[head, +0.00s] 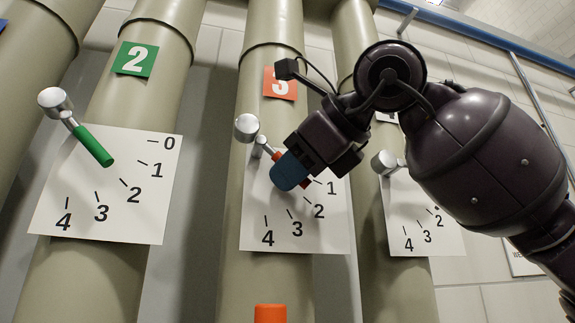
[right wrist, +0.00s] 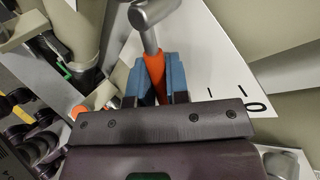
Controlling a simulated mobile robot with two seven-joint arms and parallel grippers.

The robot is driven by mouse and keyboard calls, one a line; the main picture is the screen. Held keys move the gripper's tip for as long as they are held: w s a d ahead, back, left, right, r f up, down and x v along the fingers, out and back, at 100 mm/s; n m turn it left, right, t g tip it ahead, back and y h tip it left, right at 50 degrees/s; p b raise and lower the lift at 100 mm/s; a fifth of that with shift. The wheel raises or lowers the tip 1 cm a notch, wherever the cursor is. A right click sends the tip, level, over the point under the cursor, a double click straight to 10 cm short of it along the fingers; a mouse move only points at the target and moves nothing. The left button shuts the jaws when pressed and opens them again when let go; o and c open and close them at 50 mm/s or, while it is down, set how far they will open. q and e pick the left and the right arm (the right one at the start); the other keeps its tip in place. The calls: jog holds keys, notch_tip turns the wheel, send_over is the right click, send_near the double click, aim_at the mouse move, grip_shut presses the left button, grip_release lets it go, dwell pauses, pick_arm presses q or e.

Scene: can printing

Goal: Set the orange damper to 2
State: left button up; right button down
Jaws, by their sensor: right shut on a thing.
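The orange damper handle (right wrist: 154,78) hangs from a silver pivot (head: 247,127) in front of the middle pipe's white scale card (head: 262,225). In the head view, the handle slants down to the right and its tip shows near the 1 and 2 marks; the exact reading is hard to tell. My right gripper (head: 291,171) is shut on the handle with its blue finger pads, one on each side, as the right wrist view shows. The gripper hides much of the handle and the card's 0 mark. My left gripper is not in view.
A green-handled damper (head: 95,146) with its own card stands on the left pipe (head: 50,285). Another silver pivot (head: 386,162) and card are at right, partly behind my right arm. An orange object (head: 270,313) shows low on the middle pipe.

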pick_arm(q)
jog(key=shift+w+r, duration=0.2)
pick_arm(e)
jog(key=shift+d+r, duration=0.1)
jog(key=c, duration=1.4)
grip_release()
jog(key=shift+s, duration=0.1)
jog(key=shift+s+d+r, duration=0.1)
jog(key=shift+s+d, duration=0.1)
pick_arm(q)
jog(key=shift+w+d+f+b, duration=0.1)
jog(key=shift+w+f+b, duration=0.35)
jog(key=shift+b, duration=0.6)
pick_arm(e)
jog(key=v, duration=1)
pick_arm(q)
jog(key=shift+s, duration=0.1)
